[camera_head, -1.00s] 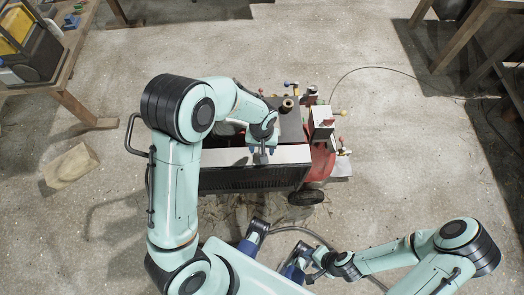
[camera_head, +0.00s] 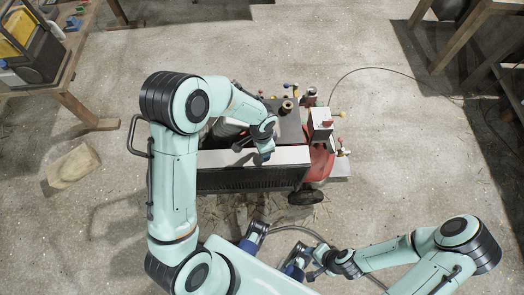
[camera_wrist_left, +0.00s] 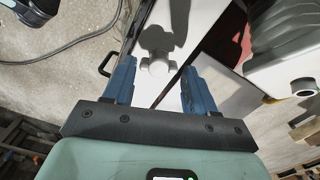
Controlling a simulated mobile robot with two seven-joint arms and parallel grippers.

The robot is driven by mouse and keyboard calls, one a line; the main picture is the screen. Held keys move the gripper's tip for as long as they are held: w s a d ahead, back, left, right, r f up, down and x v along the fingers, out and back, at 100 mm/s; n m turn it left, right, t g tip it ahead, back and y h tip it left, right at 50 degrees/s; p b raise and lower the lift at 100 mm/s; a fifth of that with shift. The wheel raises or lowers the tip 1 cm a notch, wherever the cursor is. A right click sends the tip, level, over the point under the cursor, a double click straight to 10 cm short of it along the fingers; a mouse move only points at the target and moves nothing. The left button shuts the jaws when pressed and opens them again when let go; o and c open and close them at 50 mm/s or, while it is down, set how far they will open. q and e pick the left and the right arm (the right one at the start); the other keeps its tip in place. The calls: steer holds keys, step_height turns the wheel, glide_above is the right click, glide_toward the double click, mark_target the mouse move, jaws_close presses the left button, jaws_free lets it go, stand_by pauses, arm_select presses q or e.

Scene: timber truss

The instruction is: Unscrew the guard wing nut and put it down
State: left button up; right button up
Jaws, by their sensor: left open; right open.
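A small pale fitting (camera_wrist_left: 157,67), which looks like the guard wing nut, stands on a white panel (camera_wrist_left: 205,22) in the left wrist view. My left gripper (camera_wrist_left: 160,82) is open, with its blue fingers apart on either side of the fitting and not visibly touching it. In the head view my left gripper (camera_head: 264,155) is over the front edge of the dark machine (camera_head: 245,180), and the nut is hidden there. My right gripper (camera_head: 297,266) is open at the bottom of the head view, in front of the machine and away from the nut.
The machine has a red side (camera_head: 320,165), a wheel (camera_head: 306,197) and several small knobs on its right. A cable (camera_head: 375,68) runs over the floor. A workbench (camera_head: 65,75) stands at the left and a wood block (camera_head: 73,165) lies on the floor.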

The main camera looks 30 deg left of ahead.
arm_select(q)
steer(key=shift+m, duration=0.4)
arm_select(e)
steer(key=shift+r, duration=0.1)
arm_select(q)
steer(key=shift+r+m+p, duration=0.1)
steer(key=shift+m+p, duration=0.3)
steer(key=shift+m, duration=0.4)
steer(key=m+p, duration=0.3)
steer(key=m, duration=0.4)
steer(key=shift+w+r, duration=0.1)
steer(key=shift+m+p, duration=0.5)
steer(key=shift+m, duration=0.6)
steer(key=shift+f, duration=0.2)
arm_select(e)
steer(key=r, duration=0.1)
steer(key=w+r, duration=0.1)
steer(key=r, duration=0.3)
steer(key=shift+w, duration=0.35)
arm_select(q)
steer(key=shift+f, duration=0.1)
arm_select(e)
steer(key=shift+s+f, duration=0.1)
steer(key=shift+f, duration=0.05)
